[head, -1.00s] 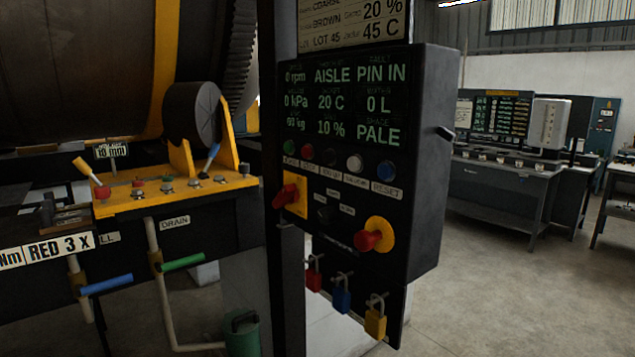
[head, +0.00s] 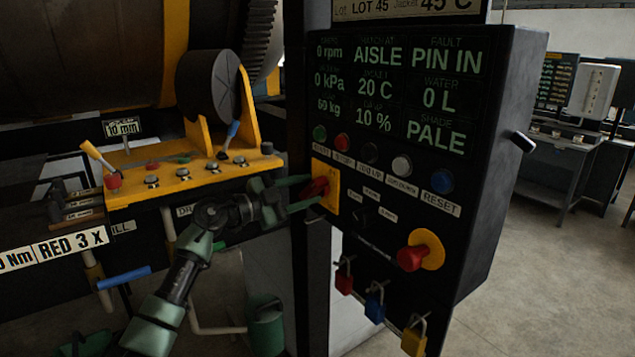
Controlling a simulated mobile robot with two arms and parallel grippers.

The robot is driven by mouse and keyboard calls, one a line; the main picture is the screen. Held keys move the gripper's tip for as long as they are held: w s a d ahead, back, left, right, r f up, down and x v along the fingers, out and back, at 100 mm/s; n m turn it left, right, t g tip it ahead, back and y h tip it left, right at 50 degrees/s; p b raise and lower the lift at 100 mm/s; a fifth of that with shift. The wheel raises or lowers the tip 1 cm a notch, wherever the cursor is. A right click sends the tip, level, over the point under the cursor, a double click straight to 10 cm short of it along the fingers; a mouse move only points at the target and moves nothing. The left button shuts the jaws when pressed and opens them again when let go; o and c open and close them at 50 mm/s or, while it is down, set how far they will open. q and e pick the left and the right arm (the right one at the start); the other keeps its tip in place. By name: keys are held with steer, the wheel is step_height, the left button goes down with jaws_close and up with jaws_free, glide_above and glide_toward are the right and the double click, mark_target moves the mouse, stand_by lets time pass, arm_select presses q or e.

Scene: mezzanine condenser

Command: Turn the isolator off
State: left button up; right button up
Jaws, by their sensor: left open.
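My right gripper is not in view.
A red knob on a yellow disc (head: 421,251) sits lower right on the panel, below a row of push buttons. Several padlocks (head: 375,307) hang under it. A yellow lever shelf (head: 190,183) stands to the left. Open floor lies to the right.

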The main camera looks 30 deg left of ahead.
mark_target(308, 190)
arm_select(q)
steer(key=x, duration=0.3)
steer(key=shift+w+a+f, duration=0.1)
steer(key=shift+a+f, duration=0.1)
steer(key=shift+a, duration=0.05)
steer(key=shift+d, duration=0.1)
jaws_close()
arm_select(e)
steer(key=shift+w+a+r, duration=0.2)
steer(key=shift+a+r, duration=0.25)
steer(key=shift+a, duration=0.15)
